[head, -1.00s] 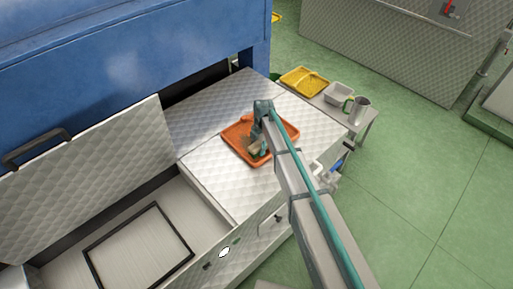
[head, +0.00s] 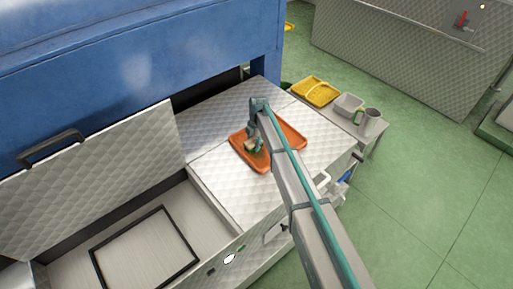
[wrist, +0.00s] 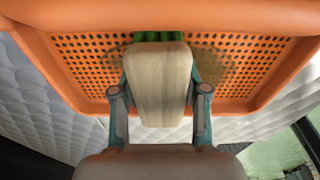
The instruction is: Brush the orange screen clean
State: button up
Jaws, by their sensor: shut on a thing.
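The orange screen (head: 291,135) lies flat on the quilted metal top in the head view. In the wrist view the orange screen (wrist: 80,62) shows a raised rim and a perforated floor, with brownish patches on the mesh to either side of the brush. My gripper (wrist: 160,95) is shut on a brush (wrist: 160,75) with a pale wooden block and green bristles. The bristles point at the mesh; whether they touch it I cannot tell. In the head view my gripper (head: 255,148) is over the left part of the screen, and my arm hides part of it.
A side table to the right holds a yellow tray (head: 316,92), a grey bin (head: 348,105) and a metal jug (head: 369,122). A raised metal lid (head: 90,185) and an open bay with a black frame (head: 145,250) are at left. The blue machine (head: 130,70) stands behind.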

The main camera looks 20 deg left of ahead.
jog(key=w+a, duration=0.1)
jog(key=a, duration=0.1)
jog(key=w+a, duration=0.2)
jog(key=shift+a+r, duration=0.1)
jog(key=shift+a, duration=0.15)
notch_tip(320, 180, up, 3)
jog(key=shift+d+r+p, duration=0.15)
jog(key=shift+p, duration=0.4)
jog(key=shift+r+p, duration=0.75)
jog(key=shift+r, duration=1.55)
jog(key=shift+s, duration=0.1)
